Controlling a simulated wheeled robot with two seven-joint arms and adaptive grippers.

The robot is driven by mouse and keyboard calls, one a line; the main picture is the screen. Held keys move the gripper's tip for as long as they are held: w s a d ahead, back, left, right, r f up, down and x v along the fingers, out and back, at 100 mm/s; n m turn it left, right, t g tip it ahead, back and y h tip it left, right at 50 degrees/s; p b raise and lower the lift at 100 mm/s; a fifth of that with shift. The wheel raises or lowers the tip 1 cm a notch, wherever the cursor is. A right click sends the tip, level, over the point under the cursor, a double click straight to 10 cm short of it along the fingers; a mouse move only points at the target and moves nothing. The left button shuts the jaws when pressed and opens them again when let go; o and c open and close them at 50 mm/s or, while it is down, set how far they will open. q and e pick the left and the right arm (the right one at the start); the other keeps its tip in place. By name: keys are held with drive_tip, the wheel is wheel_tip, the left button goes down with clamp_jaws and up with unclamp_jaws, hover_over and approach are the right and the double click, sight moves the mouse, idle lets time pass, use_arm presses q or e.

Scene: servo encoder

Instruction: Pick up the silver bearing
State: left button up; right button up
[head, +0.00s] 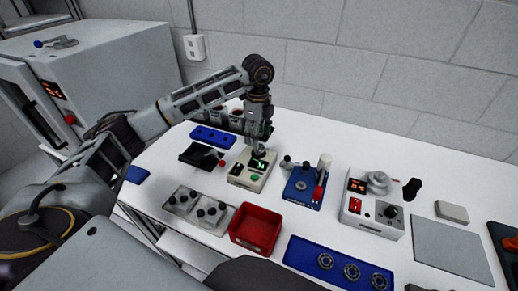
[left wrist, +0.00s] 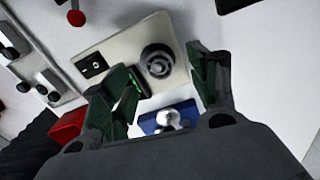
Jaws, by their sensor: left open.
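My left gripper (head: 259,140) is open and points down over a beige device (head: 250,172) with a lit display and a green button. In the left wrist view its two green-padded fingers (left wrist: 160,72) stand apart. A round grey ringed part (left wrist: 158,62) shows between and beyond the fingertips, on top of the beige device (left wrist: 110,48). It looks like a silver bearing, but I cannot tell for sure, nor whether the fingers touch it. Several round silver bearings (head: 351,271) sit in a row in a long blue tray (head: 304,249) at the front. My right gripper is not in view.
A red bin (head: 256,228) and a grey plate with black knobs (head: 198,209) stand in front of the beige device. A blue fixture (head: 304,188) with a red-handled tool stands to its right, then a white control box (head: 373,210). A grey mat (head: 450,248) lies far right.

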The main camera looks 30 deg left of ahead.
use_arm(q)
drive_tip(key=shift+s+f, duration=0.15)
drive_tip(key=shift+f, duration=1.9)
drive_tip(key=shift+d, duration=0.1)
drive_tip(key=c, duration=1.2)
drive_tip(key=shift+r, duration=0.85)
wheel_tip(320, 180, up, 8)
drive_tip(key=shift+r, duration=0.2)
drive_tip(key=shift+m, duration=0.3)
